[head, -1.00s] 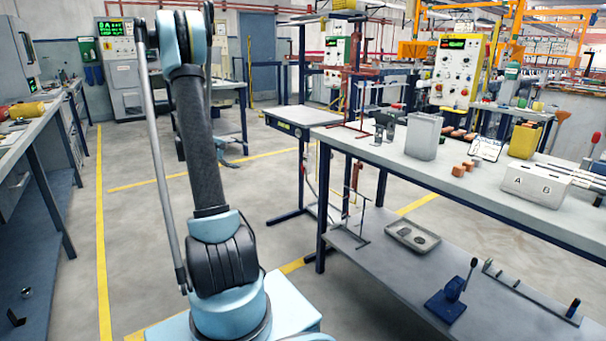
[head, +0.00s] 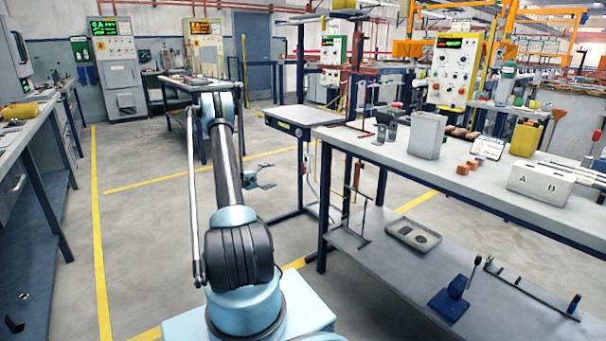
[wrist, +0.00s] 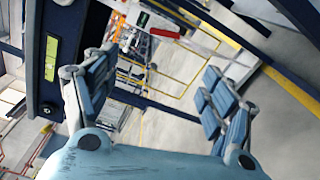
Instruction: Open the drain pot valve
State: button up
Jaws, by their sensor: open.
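My gripper (head: 264,178) hangs from my arm in open floor space, left of the workbench and well apart from it. The wrist view shows my gripper (wrist: 160,98) with its two blue-padded fingers spread wide and nothing between them. No part is clearly recognisable as the drain pot valve. A grey rectangular metal container (head: 427,134) stands upright on the bench top. A blue block with an upright dark lever (head: 452,298) sits on the bench's lower shelf. I cannot tell whether either belongs to the drain pot.
The workbench (head: 365,150) also carries orange blocks (head: 467,167), a white A/B box (head: 540,182) and a yellow container (head: 524,139). A small tray (head: 413,236) lies on the lower shelf. The floor (head: 145,220) between benches is clear.

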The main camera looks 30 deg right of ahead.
aim_at(303, 169)
jog(key=d, duration=0.6)
jog(key=d+f, duration=0.1)
jog(key=d, duration=0.5)
jog(key=w+d+f, duration=0.1)
jog(key=d, duration=0.5)
jog(key=shift+d, duration=0.4)
jog(key=shift+c, duration=0.6)
jog(key=c, duration=0.9)
